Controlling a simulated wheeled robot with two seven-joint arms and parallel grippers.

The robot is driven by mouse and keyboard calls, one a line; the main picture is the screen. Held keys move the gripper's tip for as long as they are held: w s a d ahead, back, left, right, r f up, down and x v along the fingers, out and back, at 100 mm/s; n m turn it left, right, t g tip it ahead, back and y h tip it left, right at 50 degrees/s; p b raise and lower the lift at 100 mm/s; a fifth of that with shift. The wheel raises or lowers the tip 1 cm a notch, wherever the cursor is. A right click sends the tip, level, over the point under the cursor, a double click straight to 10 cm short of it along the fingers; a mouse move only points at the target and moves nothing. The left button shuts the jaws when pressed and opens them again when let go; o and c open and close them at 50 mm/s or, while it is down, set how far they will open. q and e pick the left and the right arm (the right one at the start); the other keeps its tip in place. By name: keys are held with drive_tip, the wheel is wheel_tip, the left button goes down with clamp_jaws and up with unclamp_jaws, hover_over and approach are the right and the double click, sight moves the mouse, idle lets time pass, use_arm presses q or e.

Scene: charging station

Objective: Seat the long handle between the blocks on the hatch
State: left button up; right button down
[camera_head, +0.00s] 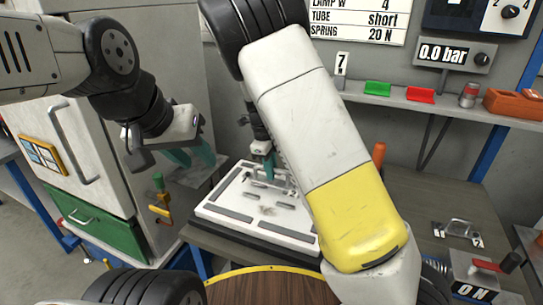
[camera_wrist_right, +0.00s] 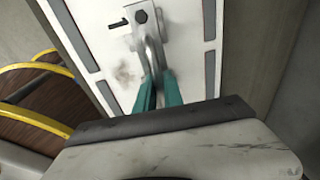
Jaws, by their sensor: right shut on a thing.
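The hatch (camera_head: 228,207) is a white panel with dark grey strips along its edges, lying on a dark base; it also shows in the right wrist view (camera_wrist_right: 115,75). My right gripper (camera_head: 264,175) is low over the hatch. In the right wrist view, its teal fingers (camera_wrist_right: 159,82) are closed around a long grey handle (camera_wrist_right: 150,48). The handle's far end is at a grey plate (camera_wrist_right: 146,22) with a dark round knob. Small grey pieces lie on the hatch, too small to identify as the blocks. My left gripper (camera_head: 192,157) is open and empty, left of the hatch.
A wall shelf (camera_head: 450,106) holds small coloured items. A round wooden top (camera_head: 265,288) is in front. My right arm covers the middle.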

sight(272, 183)
drive_tip(key=shift+f, duration=1.15)
drive_tip(key=shift+f, duration=1.55)
idle(0.4)
drive_tip(key=c, duration=1.4)
unclamp_jaws()
drive_tip(key=shift+o, duration=0.2)
drive_tip(key=r, duration=0.5)
drive_tip(key=a+r, duration=0.1)
drive_tip(key=r, duration=0.1)
drive_tip(key=shift+s+r, duration=0.25)
drive_tip(key=shift+r, duration=0.1)
